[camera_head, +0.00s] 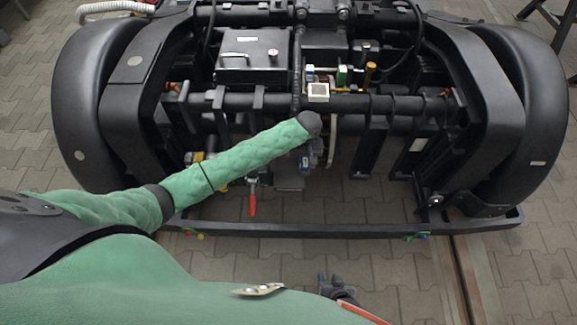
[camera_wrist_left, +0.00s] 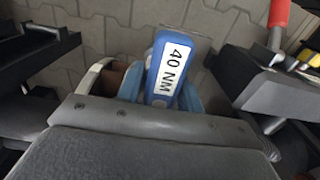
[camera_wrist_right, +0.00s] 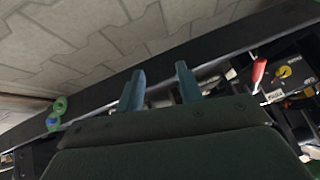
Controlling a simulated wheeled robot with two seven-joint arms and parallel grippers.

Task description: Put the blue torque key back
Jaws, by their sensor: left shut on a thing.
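The blue torque key (camera_wrist_left: 172,68), with a white label reading "40 NM", sits between the fingers of my left gripper (camera_wrist_left: 150,85) in the left wrist view. In the head view my left gripper (camera_head: 311,157) is low at the front of the bogie, partly hidden by its own wrist; the key cannot be made out clearly there. My right gripper (camera_head: 336,287) is in front of the bogie's lower bar, near the bottom of the head view. In the right wrist view its blue fingers (camera_wrist_right: 161,87) stand apart with nothing between them.
A red handle (camera_head: 252,198) hangs at the front. A dark low bar (camera_head: 340,230) crosses the front; paving before it is open.

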